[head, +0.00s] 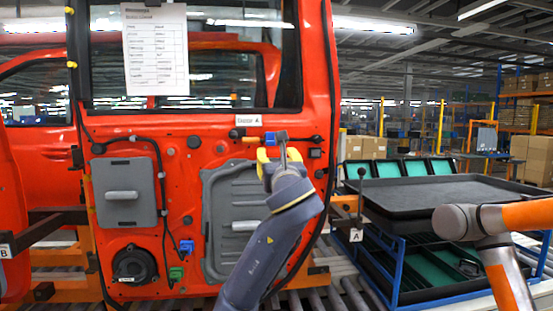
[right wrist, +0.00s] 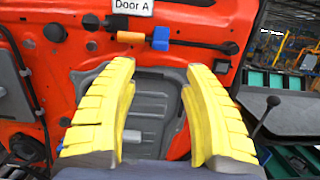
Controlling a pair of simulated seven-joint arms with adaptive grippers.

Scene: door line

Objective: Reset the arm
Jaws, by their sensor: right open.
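My right gripper (head: 278,158) is in front of the red door (head: 205,135), near the orange-and-blue connector (head: 262,138) under the "Door A" label (head: 248,120). In the right wrist view its two yellow fingers (right wrist: 158,115) are spread apart with nothing between them. Behind them is the grey door panel (right wrist: 150,110); the connector (right wrist: 145,38) lies above and beyond the fingertips. The gripper and arm hide part of the panel in the head view. My left gripper is not in view.
A black tray (head: 455,192) tops a blue rack (head: 400,265) at the right, with a dark ball-topped lever (head: 361,190) beside it. Rollers (head: 350,295) run below.

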